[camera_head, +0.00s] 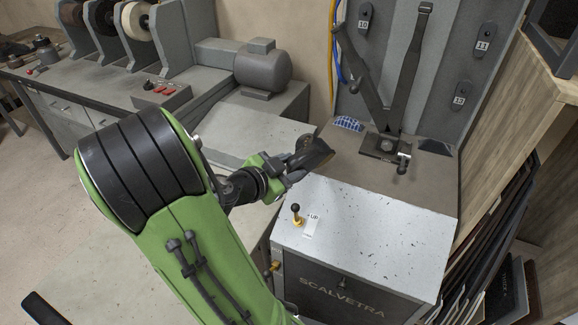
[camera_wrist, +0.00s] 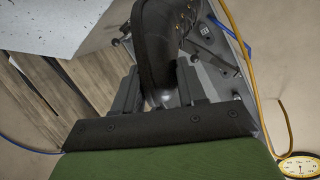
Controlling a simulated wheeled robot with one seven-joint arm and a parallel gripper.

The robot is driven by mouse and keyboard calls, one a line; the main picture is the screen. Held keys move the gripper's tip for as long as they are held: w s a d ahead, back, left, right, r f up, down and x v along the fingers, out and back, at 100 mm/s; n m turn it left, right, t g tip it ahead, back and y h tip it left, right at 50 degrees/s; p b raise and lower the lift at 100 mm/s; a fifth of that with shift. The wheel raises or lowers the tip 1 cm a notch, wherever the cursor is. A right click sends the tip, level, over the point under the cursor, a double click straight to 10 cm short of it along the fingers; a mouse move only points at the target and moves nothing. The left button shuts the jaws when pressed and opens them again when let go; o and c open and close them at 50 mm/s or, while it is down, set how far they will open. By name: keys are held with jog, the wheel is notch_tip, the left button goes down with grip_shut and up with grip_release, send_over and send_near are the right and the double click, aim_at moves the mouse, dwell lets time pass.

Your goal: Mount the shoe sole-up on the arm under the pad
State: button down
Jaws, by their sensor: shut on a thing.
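My gripper (camera_head: 287,172) is shut on a dark shoe (camera_head: 314,154) and holds it at the left side of the machine, apart from the arm. In the wrist view the shoe (camera_wrist: 152,45) rises from between the two fingers (camera_wrist: 160,92), with a row of eyelets on its right side. Which way the sole faces is hard to tell. The machine's arm (camera_head: 385,147) is a small dark fixture on the brown rear top, right of the shoe. Dark levers (camera_head: 399,75) form a V above it. The pad is not clearly distinguishable.
A motor (camera_head: 262,68) and grinding wheels stand on the left bench. Dark panels (camera_head: 490,235) and a wooden shelf close in the right. Yellow and blue hoses hang behind.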

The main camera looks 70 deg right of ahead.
jog(key=n, duration=0.4)
jog(key=shift+n, duration=0.3)
jog(key=shift+n, duration=0.8)
jog(key=n, duration=0.5)
jog(key=shift+n, duration=0.4)
jog(key=n, duration=1)
jog(key=shift+n, duration=0.4)
jog(key=shift+s, duration=0.15)
